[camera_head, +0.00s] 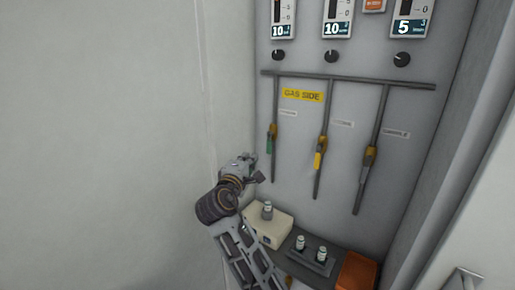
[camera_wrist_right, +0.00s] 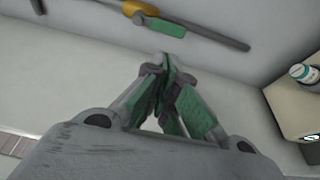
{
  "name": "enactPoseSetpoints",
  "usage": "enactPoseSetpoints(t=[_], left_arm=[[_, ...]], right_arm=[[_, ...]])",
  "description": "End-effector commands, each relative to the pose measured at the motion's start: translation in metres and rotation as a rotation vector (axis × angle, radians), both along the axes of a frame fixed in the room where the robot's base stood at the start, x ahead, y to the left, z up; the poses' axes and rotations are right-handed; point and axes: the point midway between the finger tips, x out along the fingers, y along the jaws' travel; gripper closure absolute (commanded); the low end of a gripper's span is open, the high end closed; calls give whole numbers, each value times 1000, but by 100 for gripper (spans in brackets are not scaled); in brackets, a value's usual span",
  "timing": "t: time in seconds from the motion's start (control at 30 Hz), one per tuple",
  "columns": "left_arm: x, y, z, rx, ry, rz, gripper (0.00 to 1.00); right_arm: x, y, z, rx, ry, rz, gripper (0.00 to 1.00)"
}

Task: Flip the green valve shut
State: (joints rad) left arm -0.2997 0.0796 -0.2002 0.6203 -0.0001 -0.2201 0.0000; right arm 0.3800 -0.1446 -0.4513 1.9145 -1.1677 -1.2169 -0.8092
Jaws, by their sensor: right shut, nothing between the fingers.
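The green valve (camera_head: 269,144) is on the leftmost vertical pipe of the panel in the head view. Its green handle hangs down along the pipe, below a yellow-brown valve body. In the right wrist view the green handle (camera_wrist_right: 163,25) and the yellow body (camera_wrist_right: 137,9) show at the top, along the grey pipe. My right gripper (camera_head: 256,168) is just below and left of the valve in the head view. In the wrist view its fingertips (camera_wrist_right: 172,65) are together with nothing between them, apart from the handle. My left gripper is not in view.
Two more valves with yellow (camera_head: 318,160) and dark (camera_head: 369,157) handles hang on pipes to the right. Below stand a cream box (camera_head: 268,229), a small rack with vials (camera_head: 310,258) and an orange box (camera_head: 357,271). The wall at left is bare.

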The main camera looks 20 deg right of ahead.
Motion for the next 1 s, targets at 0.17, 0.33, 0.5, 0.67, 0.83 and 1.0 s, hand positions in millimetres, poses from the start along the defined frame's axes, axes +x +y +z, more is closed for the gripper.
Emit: enactPoseSetpoints(t=[0.17,0.33,0.5,0.67,0.83,1.0], left_arm=[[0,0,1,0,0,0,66],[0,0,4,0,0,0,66],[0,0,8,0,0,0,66],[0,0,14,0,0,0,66],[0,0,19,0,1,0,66],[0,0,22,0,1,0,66]], right_arm=[[2,-2,0,0,0,-1,100],[11,-7,0,-1,2,-1,100],[26,-18,1,-2,1,-2,100],[44,-29,1,0,1,-1,100],[63,-41,1,0,1,-1,100],[76,-49,1,0,1,0,100]])
